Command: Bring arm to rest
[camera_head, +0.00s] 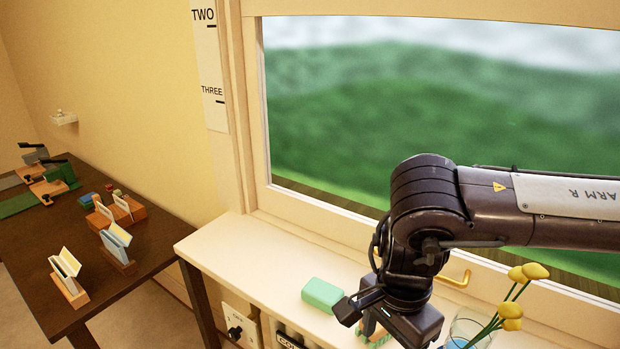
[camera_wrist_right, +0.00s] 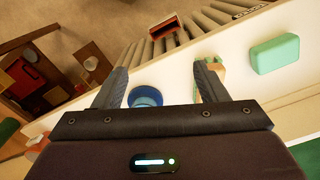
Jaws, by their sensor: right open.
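My right arm (camera_head: 560,208), marked ARM R, reaches in from the right over the white sill in the head view, its wrist bent down. My right gripper (camera_wrist_right: 161,78) is open in the wrist view, with nothing held between its fingers. A blue round cup (camera_wrist_right: 146,96) shows in the gap between the fingers, below them. A small wooden and green object (camera_wrist_right: 211,58) lies beside the right-hand finger; I cannot tell if they touch. In the head view the gripper body partly hides this object. My left gripper is out of view.
A mint-green block (camera_head: 322,294) lies on the sill (camera_head: 250,250) left of the gripper. A glass with yellow tulips (camera_head: 510,310) stands close on its right. The window frame (camera_head: 330,213) is behind. A dark table (camera_head: 115,285) with card holders is at left.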

